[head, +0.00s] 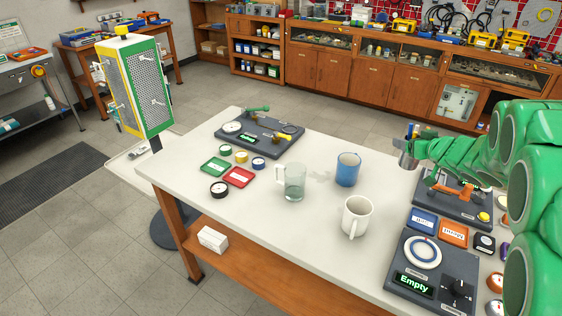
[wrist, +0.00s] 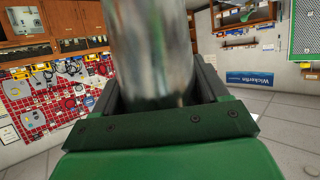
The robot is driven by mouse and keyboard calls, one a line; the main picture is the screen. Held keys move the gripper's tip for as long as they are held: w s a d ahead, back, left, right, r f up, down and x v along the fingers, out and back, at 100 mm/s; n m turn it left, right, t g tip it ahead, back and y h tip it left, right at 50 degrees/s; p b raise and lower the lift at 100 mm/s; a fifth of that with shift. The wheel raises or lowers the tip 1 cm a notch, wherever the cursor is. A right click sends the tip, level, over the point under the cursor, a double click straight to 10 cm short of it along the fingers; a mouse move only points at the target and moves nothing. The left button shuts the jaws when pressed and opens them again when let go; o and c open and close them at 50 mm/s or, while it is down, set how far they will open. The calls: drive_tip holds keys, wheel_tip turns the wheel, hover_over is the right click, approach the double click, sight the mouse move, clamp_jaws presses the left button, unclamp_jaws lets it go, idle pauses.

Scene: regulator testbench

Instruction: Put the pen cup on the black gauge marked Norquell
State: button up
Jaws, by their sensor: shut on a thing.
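My gripper (head: 414,146) is shut on a grey metal cup, which looks like the pen cup (head: 406,160). It is held above the right part of the white table, apart from the tabletop. In the wrist view the metal cup (wrist: 150,55) fills the space between the jaws, blurred and close. A small black round piece (head: 219,189) lies at the table's left edge. A black squarish piece (head: 484,243) lies at the right near the orange one. I cannot read Norquell on either, so I cannot tell which is the named gauge.
A glass mug (head: 294,183), a blue cup (head: 347,170) and a white mug (head: 356,217) stand mid-table (head: 260,225). Green (head: 215,166) and red (head: 239,177) pieces lie left. Dark test units stand at the back left (head: 259,135) and front right (head: 432,275).

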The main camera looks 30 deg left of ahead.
drive_tip(key=s+a+r+n+g+y, duration=0.1)
drive_tip(key=s+a+n, duration=0.1)
drive_tip(key=s+a, duration=0.45)
drive_tip(key=s+a+n+g+y, duration=0.15)
drive_tip(key=s+a, duration=0.25)
drive_tip(key=a, duration=0.6)
drive_tip(key=s+a+r+n+g+y, duration=0.1)
drive_tip(key=s+a+g, duration=0.1)
drive_tip(key=s+a, duration=0.5)
drive_tip(key=s+a+n+g, duration=0.5)
drive_tip(key=s+a, duration=1.2)
drive_tip(key=s, duration=0.5)
hover_over(215, 185)
drive_tip(key=shift+f, duration=4.8)
drive_tip(key=shift+f+y, duration=0.25)
drive_tip(key=shift+f, duration=1.1)
drive_tip(key=shift+f, duration=0.1)
